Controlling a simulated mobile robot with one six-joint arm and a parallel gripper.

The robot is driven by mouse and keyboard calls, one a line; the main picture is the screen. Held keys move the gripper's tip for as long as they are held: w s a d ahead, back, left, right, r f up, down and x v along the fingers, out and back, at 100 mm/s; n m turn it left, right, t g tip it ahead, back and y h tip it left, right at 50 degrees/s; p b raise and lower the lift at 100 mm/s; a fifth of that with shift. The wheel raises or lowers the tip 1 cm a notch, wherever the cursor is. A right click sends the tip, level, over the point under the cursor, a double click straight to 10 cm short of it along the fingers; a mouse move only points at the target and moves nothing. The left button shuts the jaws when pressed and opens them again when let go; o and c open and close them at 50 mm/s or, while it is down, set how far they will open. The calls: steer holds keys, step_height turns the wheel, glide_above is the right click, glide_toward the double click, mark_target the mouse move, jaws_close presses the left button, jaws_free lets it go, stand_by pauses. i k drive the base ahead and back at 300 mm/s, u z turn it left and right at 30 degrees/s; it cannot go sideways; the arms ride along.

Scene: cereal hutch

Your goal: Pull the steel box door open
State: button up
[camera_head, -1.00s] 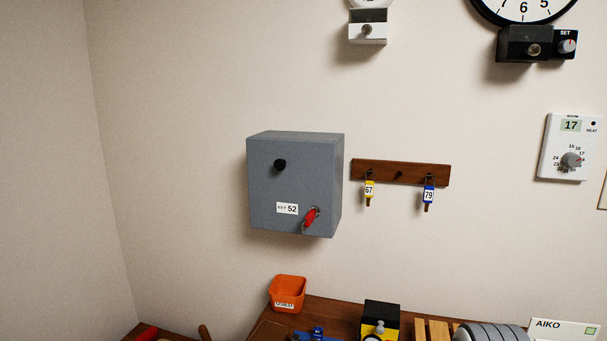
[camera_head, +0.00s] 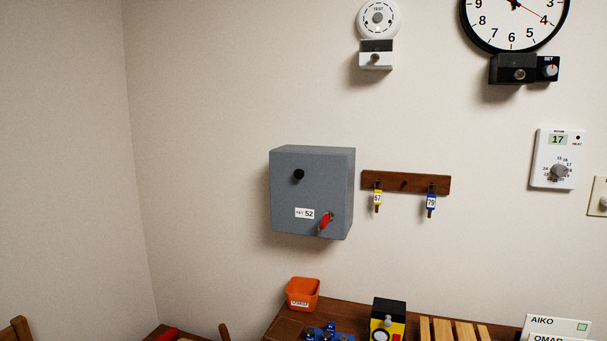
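The grey steel box (camera_head: 300,205) hangs on the wall in the middle of the head view. Its front door looks closed. A round black knob (camera_head: 299,174) sits on the upper part of the door. A label reading "KEY 52" (camera_head: 305,213) is below it. A red key (camera_head: 324,222) is in the lock at the lower right of the door. My gripper is not in view.
Below, an orange bin (camera_head: 303,293) and a yellow-black item (camera_head: 388,320) stand on a wooden surface. Wall left of the box is bare.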

mark_target(305, 187)
steer(key=u, duration=0.2)
steer(key=i, duration=1)
steer(key=z, duration=0.45)
